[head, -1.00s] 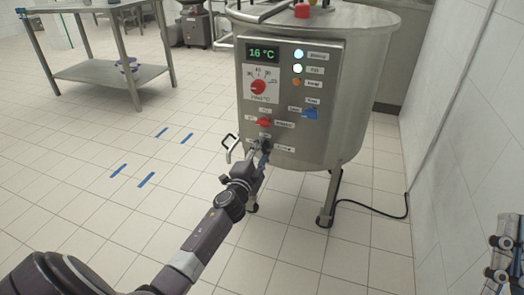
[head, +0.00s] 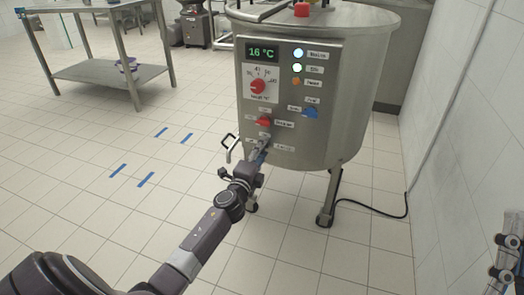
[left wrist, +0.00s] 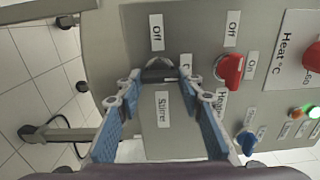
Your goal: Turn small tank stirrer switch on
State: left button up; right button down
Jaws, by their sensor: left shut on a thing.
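The small tank (head: 355,95) is a steel vessel on legs with a control panel (head: 288,85) on its front. The stirrer switch, a dark knob (left wrist: 158,67) by the "Stirrer" and "Off" labels, sits between my left fingertips in the left wrist view. My left gripper (left wrist: 160,78) is shut on it, one finger on each side. In the head view, my left gripper (head: 264,147) reaches the panel's lower left and hides the switch. Part of my right gripper (head: 502,262) shows at the right edge, and its jaw state is unclear.
Above the switch are a red knob (head: 264,121), a blue knob (head: 310,112), a red temperature dial (head: 258,86) and a "16 °C" display (head: 262,53). A metal handle (head: 230,148) juts out left of the gripper. A cable (head: 385,213) lies on the floor at right.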

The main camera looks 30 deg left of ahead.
pick_arm(q)
jog(key=shift+f, duration=0.1)
jog(key=o, duration=1.2)
jog(key=shift+c, duration=0.2)
jog(key=v, duration=1.2)
